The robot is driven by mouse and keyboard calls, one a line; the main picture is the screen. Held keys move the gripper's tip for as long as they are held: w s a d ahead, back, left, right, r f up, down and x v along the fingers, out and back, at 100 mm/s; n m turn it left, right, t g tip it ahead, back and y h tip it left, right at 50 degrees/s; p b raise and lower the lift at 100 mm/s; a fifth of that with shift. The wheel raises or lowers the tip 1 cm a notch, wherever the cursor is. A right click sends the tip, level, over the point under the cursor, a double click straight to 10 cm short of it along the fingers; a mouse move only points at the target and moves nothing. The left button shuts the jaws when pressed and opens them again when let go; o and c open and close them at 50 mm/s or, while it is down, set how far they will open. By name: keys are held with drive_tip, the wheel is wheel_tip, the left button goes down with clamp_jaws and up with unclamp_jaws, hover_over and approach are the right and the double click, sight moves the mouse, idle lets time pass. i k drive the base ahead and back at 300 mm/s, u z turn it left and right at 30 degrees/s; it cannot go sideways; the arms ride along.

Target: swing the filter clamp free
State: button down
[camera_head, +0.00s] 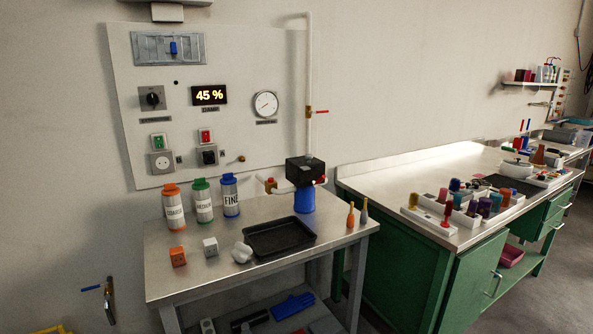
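A filter unit stands at the back right of the steel table. It has a black block-shaped head (305,170) on top and a blue bowl (304,202) beneath it. Small red parts show at the right of the head's lower edge, by a short white pipe stub. I cannot tell which part is the clamp or how it sits; it is too small to make out. My gripper is not in view.
Canisters labelled COARSE (174,208), MEDIUM (203,201) and FINE (230,195) stand left. A black tray (280,251) lies in front. A green bench (400,270) adjoins right.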

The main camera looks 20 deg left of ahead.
sight(319, 181)
drive_tip(key=u, duration=0.5)
drive_tip(key=i, duration=1.35)
drive_tip(key=z, duration=0.25)
